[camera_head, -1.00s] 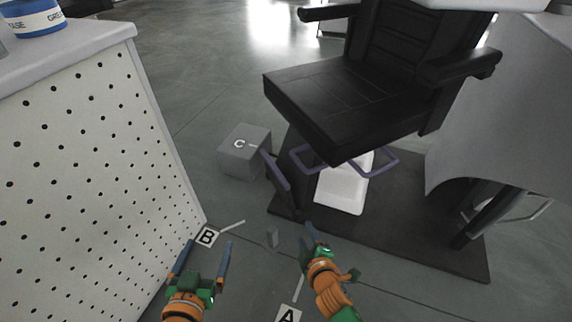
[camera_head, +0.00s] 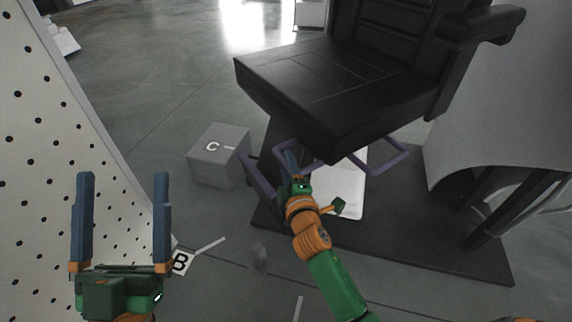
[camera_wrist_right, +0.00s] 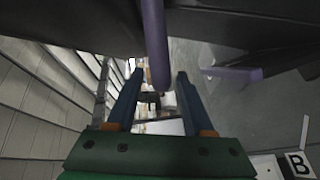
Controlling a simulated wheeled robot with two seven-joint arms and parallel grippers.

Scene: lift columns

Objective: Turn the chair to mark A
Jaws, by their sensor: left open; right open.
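The black chair (camera_head: 330,90) stands on a dark base plate (camera_head: 410,240), its seat front facing lower left. Purple bar loops (camera_head: 385,165) stick out under the seat. My right gripper (camera_head: 291,165) is open beneath the seat's front edge, by the left loop. In the right wrist view a purple bar (camera_wrist_right: 155,45) hangs down between its open fingers (camera_wrist_right: 160,85); I cannot tell whether they touch it. My left gripper (camera_head: 123,180) is open and empty at lower left. Mark A's label is out of view; a pale floor line (camera_head: 298,308) shows at the bottom.
Label B (camera_head: 181,263) lies on the floor with a pale line beside it. A grey block marked C (camera_head: 218,155) stands left of the base plate. A perforated white panel (camera_head: 60,110) is at the left, a grey curved body (camera_head: 490,130) at the right.

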